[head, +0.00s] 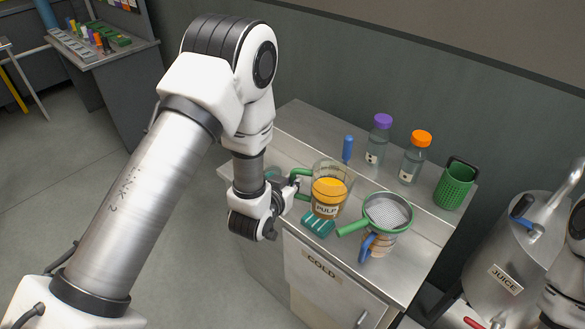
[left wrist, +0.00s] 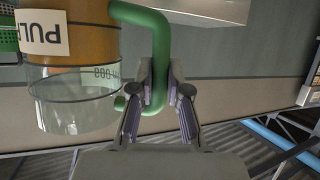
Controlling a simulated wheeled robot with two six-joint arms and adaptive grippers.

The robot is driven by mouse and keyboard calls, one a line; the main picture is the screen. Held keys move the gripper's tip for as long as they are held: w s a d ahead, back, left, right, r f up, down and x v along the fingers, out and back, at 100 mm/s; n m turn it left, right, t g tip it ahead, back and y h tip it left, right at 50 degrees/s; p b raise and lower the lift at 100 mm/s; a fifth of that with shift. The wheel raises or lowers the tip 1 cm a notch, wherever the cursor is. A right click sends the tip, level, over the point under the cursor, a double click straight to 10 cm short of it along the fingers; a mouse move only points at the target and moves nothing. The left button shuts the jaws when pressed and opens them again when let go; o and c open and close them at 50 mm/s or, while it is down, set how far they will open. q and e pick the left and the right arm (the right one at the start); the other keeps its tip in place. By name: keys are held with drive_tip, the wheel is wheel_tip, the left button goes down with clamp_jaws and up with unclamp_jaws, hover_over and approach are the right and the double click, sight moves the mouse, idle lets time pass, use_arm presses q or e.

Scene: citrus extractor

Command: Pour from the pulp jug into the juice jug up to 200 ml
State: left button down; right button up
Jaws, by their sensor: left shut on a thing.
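The pulp jug (head: 329,200) is clear, with orange contents, a PULP label and a green handle (head: 301,172). It looks near upright at the counter's middle; whether its base touches the counter is unclear. My left gripper (head: 291,190) is shut on its handle from the left. In the left wrist view the fingers (left wrist: 158,88) close around the green handle (left wrist: 157,50), beside the pulp jug (left wrist: 75,95). The juice jug (head: 376,246), with a blue handle, stands to the right under a green-rimmed strainer (head: 388,211). Its level and marks are not readable. My right gripper is not in view.
A teal sponge (head: 318,228) lies before the pulp jug. A blue cylinder (head: 347,148), a purple-capped bottle (head: 378,142), an orange-capped bottle (head: 412,164) and a green basket (head: 455,187) stand behind. A steel JUICE vessel (head: 508,250) stands at right.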

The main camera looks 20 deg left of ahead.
use_arm(q)
drive_tip(key=shift+w+d+r+m+p, duration=0.1)
drive_tip(key=shift+d+r+m+p, duration=0.1)
drive_tip(key=shift+r+p, duration=0.3)
drive_tip(key=shift+w+d+r+m+p, duration=0.1)
drive_tip(key=shift+d+r+m+p, duration=0.1)
drive_tip(key=shift+r+p, duration=0.25)
drive_tip(key=shift+a+r+y, duration=0.1)
drive_tip(key=shift+r+y, duration=0.1)
drive_tip(key=shift+y, duration=0.1)
drive_tip(key=shift+s, duration=0.15)
